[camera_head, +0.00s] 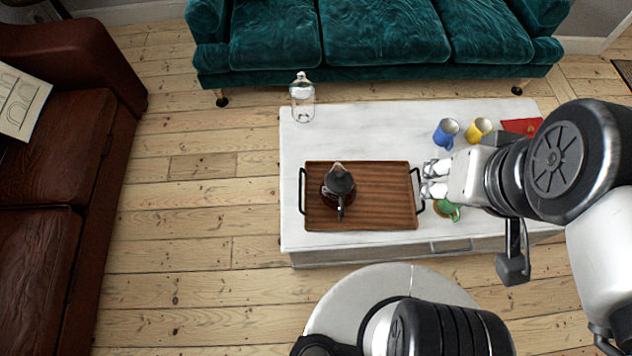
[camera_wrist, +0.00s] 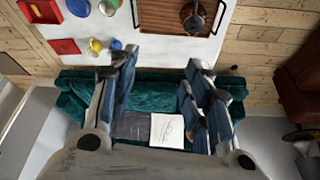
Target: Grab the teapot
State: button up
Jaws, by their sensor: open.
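The teapot (camera_head: 339,186) is dark with a black lid and handle, and stands upright on the left part of a wooden tray (camera_head: 385,215) with black handles. The tray lies on a white coffee table (camera_head: 380,120). In the wrist view the teapot (camera_wrist: 196,20) shows at the top, beyond my fingers. My gripper (camera_head: 429,180) is open and empty over the tray's right edge, to the right of the teapot and apart from it. In the wrist view my gripper's blue-padded fingers (camera_wrist: 160,95) are spread wide with nothing between them.
A blue mug (camera_head: 446,132), a yellow mug (camera_head: 479,129) and a red item (camera_head: 521,126) are at the table's right. A green mug (camera_head: 447,209) sits beside my gripper. A glass bottle (camera_head: 302,98) stands at the back left corner. A teal sofa (camera_head: 385,35) is behind.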

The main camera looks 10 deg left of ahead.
aim_at(330, 200)
jog(key=j+u, duration=0.1)
jog(key=u, duration=1.6)
jog(key=k+l+u, duration=0.15)
jog(key=l+u, duration=0.2)
jog(key=k+l+u, duration=0.45)
jog(key=u, duration=0.25)
jog(key=k+l, duration=0.05)
jog(key=l, duration=0.05)
